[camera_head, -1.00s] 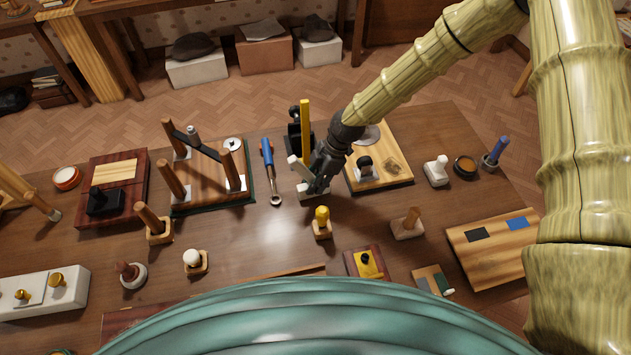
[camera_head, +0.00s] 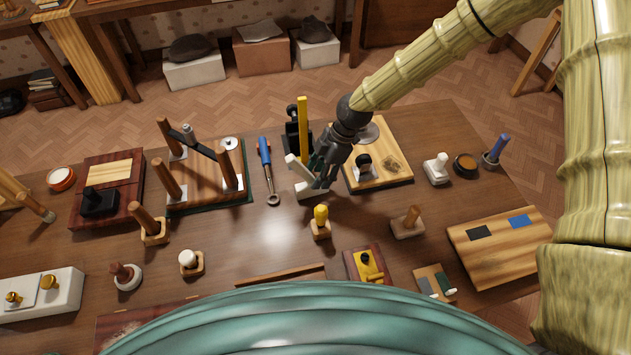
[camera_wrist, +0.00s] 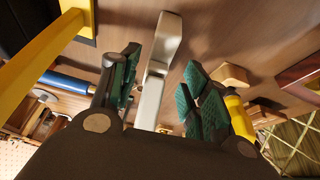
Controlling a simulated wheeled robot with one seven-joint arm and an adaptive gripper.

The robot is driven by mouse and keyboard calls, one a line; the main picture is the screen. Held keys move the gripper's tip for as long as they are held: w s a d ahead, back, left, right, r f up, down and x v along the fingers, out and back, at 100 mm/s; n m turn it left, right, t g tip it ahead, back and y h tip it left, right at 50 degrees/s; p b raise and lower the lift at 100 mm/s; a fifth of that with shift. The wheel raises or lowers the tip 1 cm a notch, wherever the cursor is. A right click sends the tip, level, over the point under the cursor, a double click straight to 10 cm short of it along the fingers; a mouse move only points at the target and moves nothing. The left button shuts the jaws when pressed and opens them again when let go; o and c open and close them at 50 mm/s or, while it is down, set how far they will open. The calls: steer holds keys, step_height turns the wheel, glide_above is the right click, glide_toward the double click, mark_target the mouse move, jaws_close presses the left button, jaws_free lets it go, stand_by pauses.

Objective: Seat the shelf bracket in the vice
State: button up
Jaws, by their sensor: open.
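A pale grey L-shaped piece, which looks like the shelf bracket (camera_head: 297,168), stands on the table near the middle, with one leg rising at a tilt. My gripper (camera_head: 320,176) is beside it on its right, pointing down. In the wrist view the pale piece (camera_wrist: 153,85) lies in the gap between my spread green-padded fingers (camera_wrist: 158,92). The fingers are open, with visible room on both sides of it. A black stand (camera_head: 292,130) with a tall yellow bar (camera_head: 303,130) is just behind the piece. I cannot tell surely whether this stand is the vice.
A blue-handled wrench (camera_head: 267,165) lies left of the bracket. A yellow-topped peg (camera_head: 320,222) stands in front. A wooden board (camera_head: 400,170) lies close on the right. A wooden base with posts (camera_head: 205,190) is left. Bare table lies at front left of the wrench.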

steer(key=b+v, duration=0.2)
steer(key=v, duration=0.4)
steer(key=shift+d+r, duration=0.25)
steer(key=shift+r, duration=0.15)
